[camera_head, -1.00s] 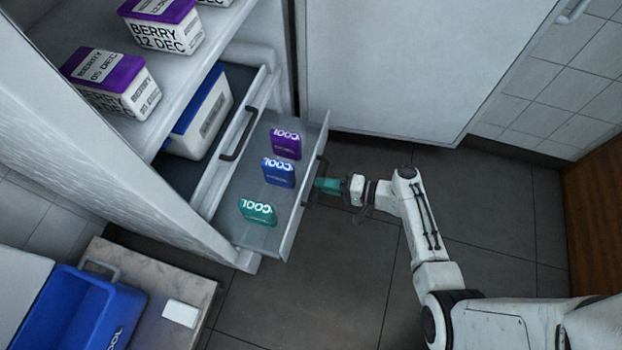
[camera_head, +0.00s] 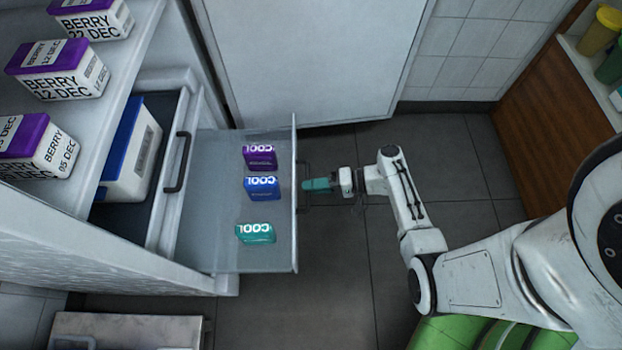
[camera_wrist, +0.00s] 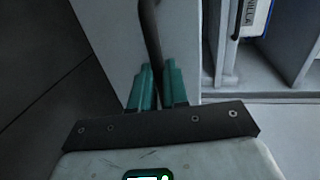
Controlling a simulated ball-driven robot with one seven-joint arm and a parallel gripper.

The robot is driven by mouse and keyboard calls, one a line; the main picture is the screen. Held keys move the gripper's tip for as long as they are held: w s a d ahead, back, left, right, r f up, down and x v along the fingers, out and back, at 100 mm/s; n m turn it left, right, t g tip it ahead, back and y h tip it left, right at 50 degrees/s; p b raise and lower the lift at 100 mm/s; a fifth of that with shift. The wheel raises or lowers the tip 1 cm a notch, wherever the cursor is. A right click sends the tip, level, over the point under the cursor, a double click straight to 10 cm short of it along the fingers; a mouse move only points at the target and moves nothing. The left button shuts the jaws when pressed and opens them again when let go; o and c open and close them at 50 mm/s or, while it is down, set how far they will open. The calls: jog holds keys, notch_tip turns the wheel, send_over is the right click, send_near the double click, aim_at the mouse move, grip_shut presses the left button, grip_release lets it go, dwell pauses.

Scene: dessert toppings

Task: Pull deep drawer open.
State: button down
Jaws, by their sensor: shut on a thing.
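The deep drawer (camera_head: 212,220) stands well out of the white cabinet, low down, with its floor showing. Its front panel (camera_head: 296,245) faces right in the head view. Three cold packs lie inside: purple (camera_head: 261,160), blue (camera_head: 263,190) and teal (camera_head: 256,235). My gripper (camera_head: 304,185) is at the outside of that front panel, its teal fingers shut on the dark drawer handle. In the wrist view the handle (camera_wrist: 150,30) runs between the fingertips (camera_wrist: 157,76); the fingers hide part of it.
A shallower drawer with a dark handle (camera_head: 177,163) sits above, holding a white bin with a blue lid (camera_head: 133,150). Purple-lidded berry tubs (camera_head: 60,75) stand on a shelf. Dark floor (camera_head: 345,265) is clear right of the drawer. A wooden counter (camera_head: 545,90) stands at right.

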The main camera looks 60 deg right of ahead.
jog(key=c, duration=1.1)
grip_release()
jog(key=shift+d, duration=0.1)
jog(key=shift+p+v, duration=0.85)
jog(key=shift+v, duration=4.5)
